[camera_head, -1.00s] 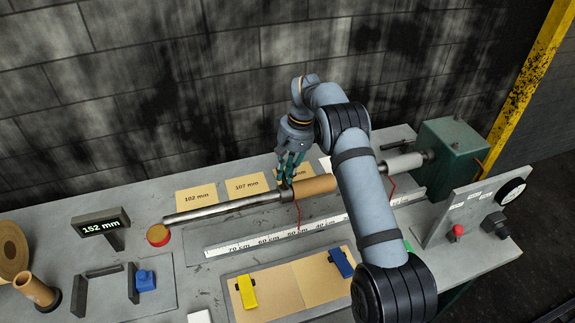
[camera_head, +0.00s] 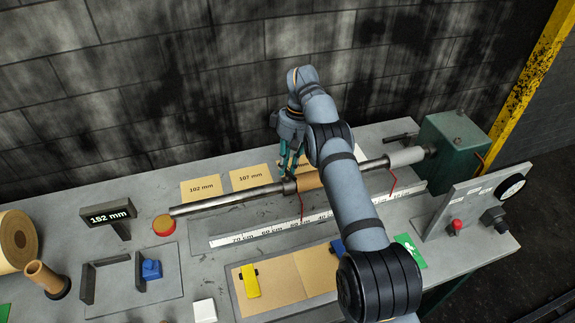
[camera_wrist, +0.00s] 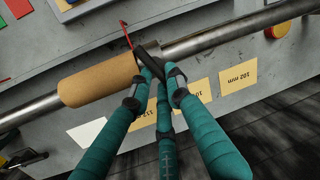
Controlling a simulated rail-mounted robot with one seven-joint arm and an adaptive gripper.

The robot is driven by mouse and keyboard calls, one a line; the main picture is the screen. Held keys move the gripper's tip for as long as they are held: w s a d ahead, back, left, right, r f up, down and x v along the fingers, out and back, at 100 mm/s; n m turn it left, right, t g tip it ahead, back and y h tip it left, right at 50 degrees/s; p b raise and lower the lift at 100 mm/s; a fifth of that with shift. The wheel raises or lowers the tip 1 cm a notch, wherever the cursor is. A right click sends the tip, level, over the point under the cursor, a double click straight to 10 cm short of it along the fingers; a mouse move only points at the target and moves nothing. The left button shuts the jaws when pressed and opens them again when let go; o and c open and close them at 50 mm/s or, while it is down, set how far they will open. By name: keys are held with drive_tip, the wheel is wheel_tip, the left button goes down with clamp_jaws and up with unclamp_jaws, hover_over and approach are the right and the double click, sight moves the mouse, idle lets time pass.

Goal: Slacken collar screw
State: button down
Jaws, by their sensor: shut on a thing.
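A long steel shaft (camera_head: 230,198) runs across the bench with a brown core (camera_head: 311,181) on it. A dark collar (camera_head: 289,187) sits around the shaft at the core's left end. In the wrist view the collar (camera_wrist: 149,49) is at the opposite end and a thin red pointer (camera_wrist: 126,34) sticks out beside it. My gripper (camera_head: 288,176) comes down on the collar from above and behind. In the wrist view my gripper (camera_wrist: 160,70) has its teal fingers closed together at the collar's screw; the fingertips hide the screw itself.
A white scale (camera_head: 270,230) lies in front of the shaft. A green housing (camera_head: 455,145) holds the shaft's right end. Labelled cards (camera_head: 250,177) lie behind.

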idle(0.5)
drive_tip(key=c, duration=1.6)
unclamp_jaws()
drive_tip(key=shift+c, duration=0.2)
